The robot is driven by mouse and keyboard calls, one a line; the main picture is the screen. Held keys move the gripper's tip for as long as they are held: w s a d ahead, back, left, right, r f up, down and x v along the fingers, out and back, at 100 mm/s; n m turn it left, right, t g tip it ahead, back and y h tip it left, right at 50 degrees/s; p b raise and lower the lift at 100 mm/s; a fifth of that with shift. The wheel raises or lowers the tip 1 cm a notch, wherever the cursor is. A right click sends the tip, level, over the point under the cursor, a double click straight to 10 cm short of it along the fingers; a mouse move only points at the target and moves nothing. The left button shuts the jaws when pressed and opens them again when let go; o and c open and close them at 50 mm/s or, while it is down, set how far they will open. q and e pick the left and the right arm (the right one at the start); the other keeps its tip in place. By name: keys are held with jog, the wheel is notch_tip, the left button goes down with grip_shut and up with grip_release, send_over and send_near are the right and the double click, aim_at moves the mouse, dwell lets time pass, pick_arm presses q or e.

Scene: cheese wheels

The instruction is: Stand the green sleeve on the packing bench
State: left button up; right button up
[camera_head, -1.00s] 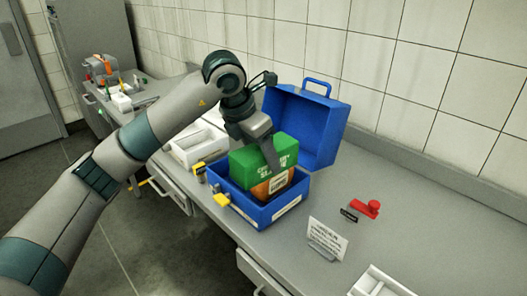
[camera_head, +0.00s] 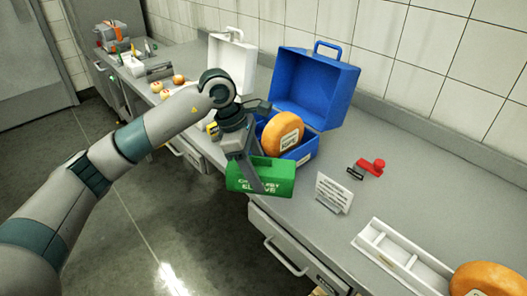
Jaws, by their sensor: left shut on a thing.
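The green sleeve (camera_head: 280,180) with white lettering is in my left gripper (camera_head: 258,172), which is shut on it. It hangs clear of the blue case, at the bench's front edge, partly hidden by a finger. The packing bench (camera_head: 430,195) is a long grey worktop along the tiled wall. An orange cheese wheel (camera_head: 283,133) with a pale label stands in the open blue case (camera_head: 317,88). My right gripper is not in view.
A sign card (camera_head: 333,192), a red stamp (camera_head: 371,167) and a white divided tray (camera_head: 402,258) stand right of the case. Another cheese wheel (camera_head: 488,281) is at bottom right. A white open case (camera_head: 232,58) stands behind my arm. Bench between stamp and tray is clear.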

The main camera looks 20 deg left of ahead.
pick_arm(q)
jog(key=s+a+f+m+g+y, duration=0.2)
jog(key=s+f+m, duration=0.6)
jog(key=s+m, duration=0.1)
jog(key=s+a+f+m+g+y, duration=0.2)
jog(key=s+f+m+g, duration=0.1)
jog(key=s+f+m, duration=0.6)
jog(key=shift+a+m, duration=0.35)
jog(key=shift+m, duration=0.35)
